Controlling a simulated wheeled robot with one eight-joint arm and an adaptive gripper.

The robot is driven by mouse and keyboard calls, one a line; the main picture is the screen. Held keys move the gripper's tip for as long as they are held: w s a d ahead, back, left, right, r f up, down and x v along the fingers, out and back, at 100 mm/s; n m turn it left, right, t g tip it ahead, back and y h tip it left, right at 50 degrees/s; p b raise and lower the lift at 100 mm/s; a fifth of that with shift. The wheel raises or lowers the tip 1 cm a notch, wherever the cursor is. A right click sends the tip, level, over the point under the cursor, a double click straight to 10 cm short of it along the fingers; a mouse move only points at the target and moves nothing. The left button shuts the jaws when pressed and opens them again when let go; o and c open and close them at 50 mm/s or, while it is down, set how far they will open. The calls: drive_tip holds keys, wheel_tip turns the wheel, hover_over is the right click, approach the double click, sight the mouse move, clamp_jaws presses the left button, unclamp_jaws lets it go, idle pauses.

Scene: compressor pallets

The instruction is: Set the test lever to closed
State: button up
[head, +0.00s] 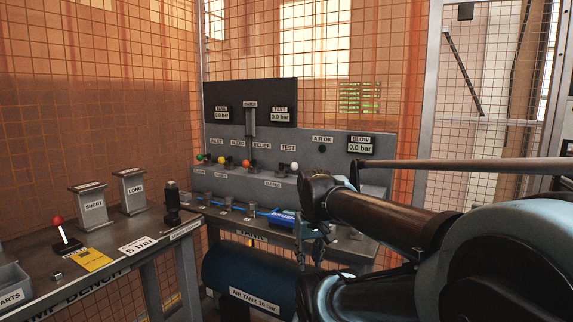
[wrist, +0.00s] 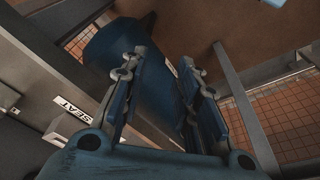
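The test lever (head: 294,166) has a white ball knob. It is on the grey panel in the head view, below a TEST label, with its knob leaning to the right. A CLOSED label (head: 272,183) sits lower on the panel; the lever's exact position against its markings is too small to tell. My gripper (head: 312,250) hangs downward in front of the bench, lower than the lever and apart from it. In the wrist view my gripper (wrist: 163,58) has its two fingers spread with nothing between them. The lever cannot be made out in the wrist view.
Other levers with green, yellow and red knobs (head: 245,163) stand left of the test lever. A blue air tank (head: 240,275) lies under the bench. A side bench (head: 100,275) at left carries blocks and a red-knobbed lever. Mesh fencing (head: 100,90) stands behind.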

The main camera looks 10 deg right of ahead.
drive_tip(key=w+a+r+n+h, duration=0.15)
drive_tip(key=w+r+n, duration=0.75)
drive_tip(key=w+r, duration=2.9)
drive_tip(key=shift+n, duration=0.3)
drive_tip(key=x, duration=1.1)
drive_tip(key=s+a+x, duration=0.1)
drive_tip(key=x, duration=0.5)
drive_tip(key=shift+f, duration=0.5)
clamp_jaws()
